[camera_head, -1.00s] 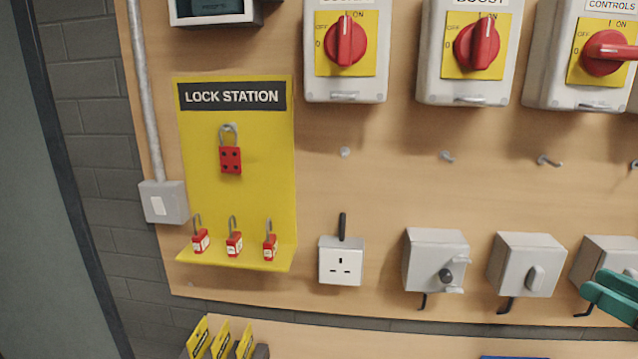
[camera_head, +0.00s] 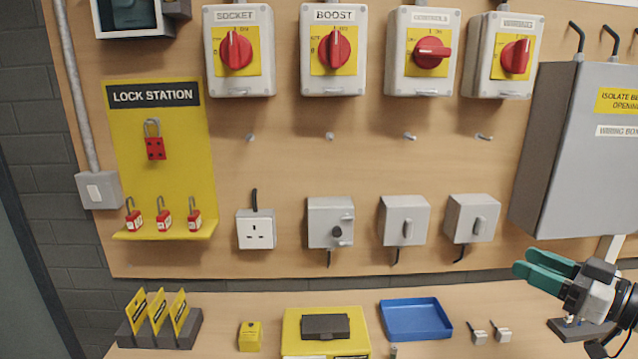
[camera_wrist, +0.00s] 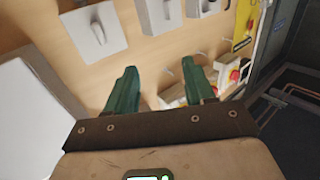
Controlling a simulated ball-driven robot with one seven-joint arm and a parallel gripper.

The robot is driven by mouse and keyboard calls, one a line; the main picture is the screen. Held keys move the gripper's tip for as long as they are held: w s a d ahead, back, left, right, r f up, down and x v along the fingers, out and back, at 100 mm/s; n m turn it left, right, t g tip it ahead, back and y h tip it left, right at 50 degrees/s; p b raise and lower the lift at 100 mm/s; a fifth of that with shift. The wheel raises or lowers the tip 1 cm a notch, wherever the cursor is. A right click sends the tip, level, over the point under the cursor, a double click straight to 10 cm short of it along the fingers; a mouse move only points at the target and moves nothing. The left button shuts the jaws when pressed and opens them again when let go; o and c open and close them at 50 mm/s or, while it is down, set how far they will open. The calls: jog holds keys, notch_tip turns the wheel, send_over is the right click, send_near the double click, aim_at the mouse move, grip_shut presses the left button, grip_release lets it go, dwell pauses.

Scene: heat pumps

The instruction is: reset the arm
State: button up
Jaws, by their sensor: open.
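My gripper (camera_head: 541,269) is at the lower right in the head view, with its two green fingers pointing left. It is in front of the board, below the grey wiring box and above the bench. In the wrist view my gripper (camera_wrist: 160,92) shows two green fingers spread apart with nothing between them. The board and its switch boxes lie beyond the fingertips.
The grey wiring box (camera_head: 585,150) stands out from the board at the right. The bench holds a blue tray (camera_head: 417,320), a yellow case (camera_head: 296,323) and sign holders (camera_head: 185,333). The lock station (camera_head: 185,180) carries padlocks. Rotary isolators (camera_head: 239,80) line the top.

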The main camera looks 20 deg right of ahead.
jog(key=s+a+f+m+g+h, duration=0.15)
jog(key=a+f+g, duration=0.25)
jog(key=a+f, duration=0.7)
jog(key=s+a+f+m+g+h, duration=0.15)
jog(key=a+f+g, duration=0.5)
jog(key=f, duration=0.65)
jog(key=s+a+f+g+h, duration=0.25)
jog(key=s+a+f, duration=0.4)
jog(key=s, duration=0.45)
jog(key=s+d+f+m+g+b, duration=0.1)
jog(key=s+f+g+b, duration=0.2)
jog(key=s+f, duration=0.7)
jog(key=f+b, duration=0.1)
jog(key=b, duration=0.1)
jog(key=shift+d+b, duration=0.35)
